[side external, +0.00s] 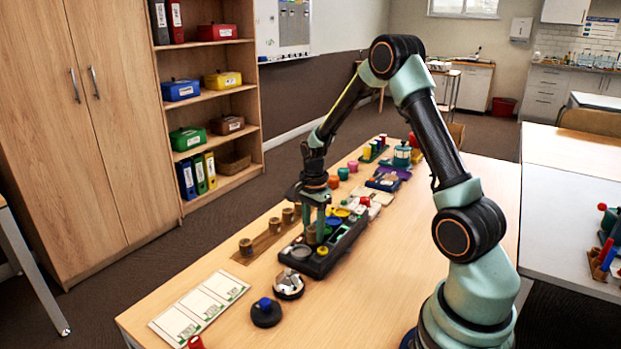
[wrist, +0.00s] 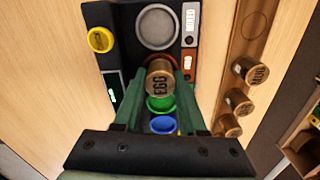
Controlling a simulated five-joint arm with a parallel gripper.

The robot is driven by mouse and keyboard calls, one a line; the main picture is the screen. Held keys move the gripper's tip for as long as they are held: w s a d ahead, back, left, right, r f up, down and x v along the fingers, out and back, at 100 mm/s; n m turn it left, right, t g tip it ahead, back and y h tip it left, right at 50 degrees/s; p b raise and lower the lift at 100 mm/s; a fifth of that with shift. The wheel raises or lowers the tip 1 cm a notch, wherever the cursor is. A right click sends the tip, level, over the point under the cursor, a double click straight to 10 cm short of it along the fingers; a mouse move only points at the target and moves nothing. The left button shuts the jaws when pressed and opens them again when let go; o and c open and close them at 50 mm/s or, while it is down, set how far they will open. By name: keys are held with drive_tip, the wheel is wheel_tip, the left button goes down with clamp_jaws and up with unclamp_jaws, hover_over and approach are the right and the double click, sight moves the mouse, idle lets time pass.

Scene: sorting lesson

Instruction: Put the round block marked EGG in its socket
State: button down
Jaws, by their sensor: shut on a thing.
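In the wrist view, my gripper (wrist: 160,84) is shut on a short brass round block (wrist: 159,79) with dark lettering on its top that looks like EGG. My gripper (side external: 312,232) also shows in the side view, pointing down over the black tray (side external: 304,266). The tray (wrist: 126,22) has a large grey disc (wrist: 158,27), a green round piece (wrist: 160,104) and a blue one (wrist: 163,125). A wooden strip (wrist: 245,45) beside the tray holds similar brass blocks, one lettered (wrist: 250,70). An empty round socket (wrist: 254,24) shows in the strip. I cannot tell the gap below the held block.
A yellow round piece (wrist: 101,39) stands at the tray's edge. In the side view, a black-and-blue knobbed piece (side external: 266,313), a round metal piece (side external: 289,285) and a white card (side external: 199,306) lie near the tray. Several coloured items crowd the far table.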

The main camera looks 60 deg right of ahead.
drive_tip(key=c, duration=0.8)
unclamp_jaws()
drive_tip(key=shift+f, duration=0.1)
drive_tip(key=shift+o, duration=0.2)
wheel_tip(320, 180, up, 11)
idle(0.4)
wheel_tip(320, 180, up, 6)
hover_over(313, 227)
drive_tip(key=shift+s+a, duration=0.1)
idle(0.6)
drive_tip(key=s+a+r+n+t, duration=0.2)
drive_tip(key=s+a+n, duration=0.2)
drive_tip(key=a+n, duration=0.4)
drive_tip(key=s+a+r+n+t, duration=0.2)
drive_tip(key=s+a+n, duration=0.3)
drive_tip(key=a+n, duration=0.4)
drive_tip(key=n+t, duration=0.1)
drive_tip(key=n, duration=0.1)
drive_tip(key=shift+s+a+n+t, duration=0.2)
drive_tip(key=shift+s+n+t, duration=0.1)
